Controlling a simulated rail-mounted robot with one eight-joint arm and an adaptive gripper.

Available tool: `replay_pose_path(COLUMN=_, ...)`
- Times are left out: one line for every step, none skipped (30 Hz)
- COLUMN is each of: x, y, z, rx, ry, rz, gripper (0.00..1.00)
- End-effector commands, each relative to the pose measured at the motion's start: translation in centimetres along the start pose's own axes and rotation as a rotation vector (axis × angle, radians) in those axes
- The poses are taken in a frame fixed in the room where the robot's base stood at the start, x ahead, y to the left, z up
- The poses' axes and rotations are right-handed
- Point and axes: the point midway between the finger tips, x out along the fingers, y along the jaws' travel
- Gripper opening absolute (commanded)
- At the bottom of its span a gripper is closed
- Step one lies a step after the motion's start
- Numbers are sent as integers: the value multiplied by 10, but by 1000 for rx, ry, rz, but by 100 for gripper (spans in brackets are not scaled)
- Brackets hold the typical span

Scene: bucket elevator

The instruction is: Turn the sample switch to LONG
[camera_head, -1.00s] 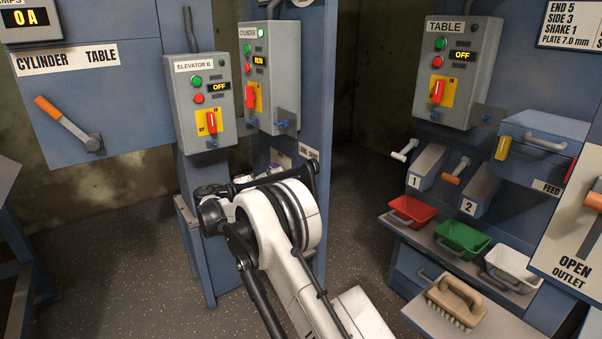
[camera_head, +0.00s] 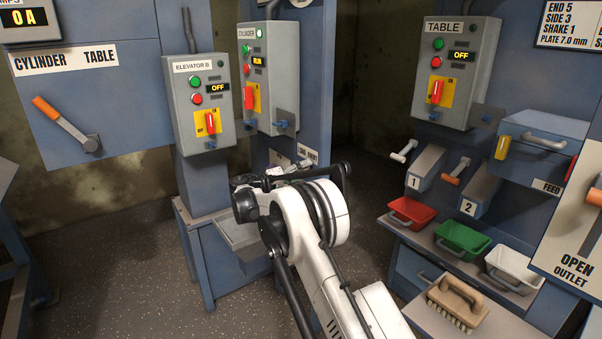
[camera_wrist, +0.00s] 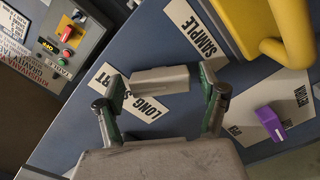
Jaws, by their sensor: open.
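A purple knob (camera_wrist: 270,123) sits on a RETURN plate right of the gripper. A thick yellow handle (camera_wrist: 285,45) is at the upper right. The ELEVATOR B box (camera_head: 203,105) and CYLINDER box (camera_head: 268,78) hang above my arm. A grey tray (camera_head: 240,236) is left of it.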

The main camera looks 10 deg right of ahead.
Motion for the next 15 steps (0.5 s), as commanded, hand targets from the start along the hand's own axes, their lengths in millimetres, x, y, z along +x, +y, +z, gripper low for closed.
replay_pose_path(x=0, y=0, z=0, rx=0, ry=0, rz=0, gripper=73)
replay_pose_path(x=0, y=0, z=0, rx=0, ry=0, rz=0, gripper=73)
replay_pose_path(x=0, y=0, z=0, rx=0, ry=0, rz=0, gripper=72)
replay_pose_path(x=0, y=0, z=0, rx=0, ry=0, rz=0, gripper=68)
replay_pose_path(x=0, y=0, z=0, rx=0, ry=0, rz=0, gripper=64)
replay_pose_path(x=0, y=0, z=0, rx=0, ry=0, rz=0, gripper=58)
replay_pose_path(x=0, y=0, z=0, rx=0, ry=0, rz=0, gripper=54)
replay_pose_path(x=0, y=0, z=0, rx=0, ry=0, rz=0, gripper=50)
replay_pose_path(x=0, y=0, z=0, rx=0, ry=0, rz=0, gripper=45)
replay_pose_path(x=0, y=0, z=0, rx=0, ry=0, rz=0, gripper=41)
replay_pose_path(x=0, y=0, z=0, rx=0, ry=0, rz=0, gripper=37)
replay_pose_path(x=0, y=0, z=0, rx=0, ry=0, rz=0, gripper=32)
replay_pose_path(x=0, y=0, z=0, rx=0, ry=0, rz=0, gripper=28)
replay_pose_path(x=0, y=0, z=0, rx=0, ry=0, rz=0, gripper=27)
replay_pose_path(x=0, y=0, z=0, rx=-1, ry=0, rz=0, gripper=27)
